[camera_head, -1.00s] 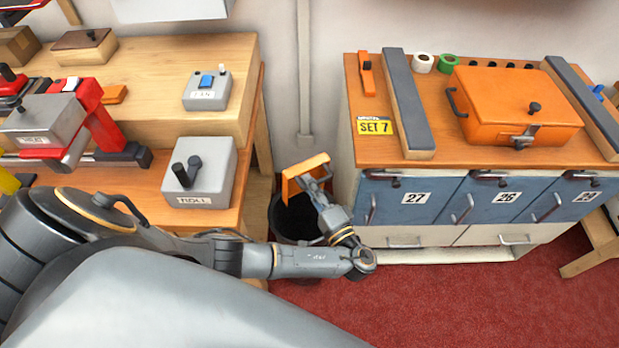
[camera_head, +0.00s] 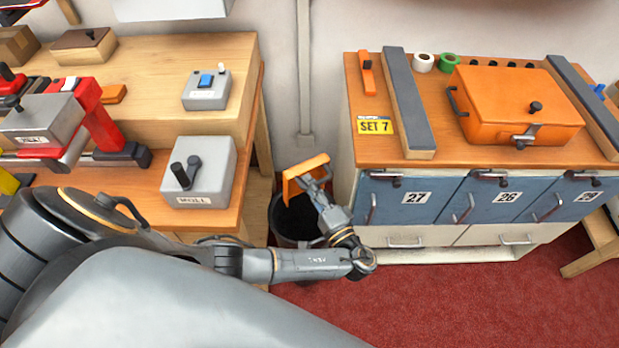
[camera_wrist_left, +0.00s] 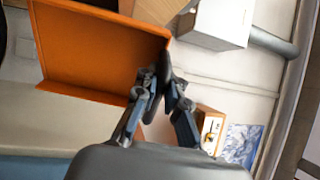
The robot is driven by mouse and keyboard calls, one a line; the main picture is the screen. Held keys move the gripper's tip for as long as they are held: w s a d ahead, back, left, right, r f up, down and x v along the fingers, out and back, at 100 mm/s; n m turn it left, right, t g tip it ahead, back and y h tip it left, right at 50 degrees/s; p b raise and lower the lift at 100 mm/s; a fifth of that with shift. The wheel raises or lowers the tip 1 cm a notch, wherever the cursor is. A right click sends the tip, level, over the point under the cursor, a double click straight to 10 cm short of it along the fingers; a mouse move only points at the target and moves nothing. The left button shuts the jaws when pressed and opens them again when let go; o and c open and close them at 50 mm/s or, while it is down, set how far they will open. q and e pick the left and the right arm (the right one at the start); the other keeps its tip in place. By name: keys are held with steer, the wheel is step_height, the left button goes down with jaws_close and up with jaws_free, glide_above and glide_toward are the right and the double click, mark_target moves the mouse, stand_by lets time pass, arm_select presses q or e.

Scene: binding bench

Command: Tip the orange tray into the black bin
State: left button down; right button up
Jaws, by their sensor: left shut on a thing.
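The orange tray (camera_head: 303,172) is held steeply tilted just above the mouth of the black bin (camera_head: 283,232). My left gripper (camera_head: 322,178) is shut on the tray's edge. In the left wrist view the fingers (camera_wrist_left: 165,78) pinch one corner of the tray (camera_wrist_left: 90,48), and no contents show on the part in sight. The bin stands on the floor between the bench and the cabinet, partly covered by my left forearm. Its inside is dark, and I cannot tell what lies in it. My right gripper is not in view.
On the left, the wooden bench (camera_head: 150,55) carries grey boxes and a red press. On the right stands a cabinet (camera_head: 430,235) with numbered blue doors and an orange case (camera_head: 512,95) on top. The red floor (camera_head: 450,305) in front is clear.

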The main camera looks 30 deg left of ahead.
arm_select(q)
steer(key=shift+r, duration=0.1)
step_height(320, 180, up, 6)
steer(key=g+h+p, duration=0.2)
steer(key=h+p, duration=0.2)
steer(key=p, duration=0.5)
steer(key=g+h+p, duration=0.2)
steer(key=h+p, duration=0.2)
steer(key=p, duration=0.6)
steer(key=shift+g+h+p, duration=0.3)
steer(key=shift+g+h, duration=0.2)
steer(key=shift+h, duration=0.2)
steer(key=shift+r+h+b, duration=0.15)
steer(key=shift+h+b, duration=0.15)
steer(key=shift+h, duration=0.3)
step_height(320, 180, up, 4)
steer(key=g+h, duration=0.2)
steer(key=h, duration=0.1)
steer(key=g+h, duration=0.2)
steer(key=h, duration=0.1)
steer(key=shift+h, duration=0.3)
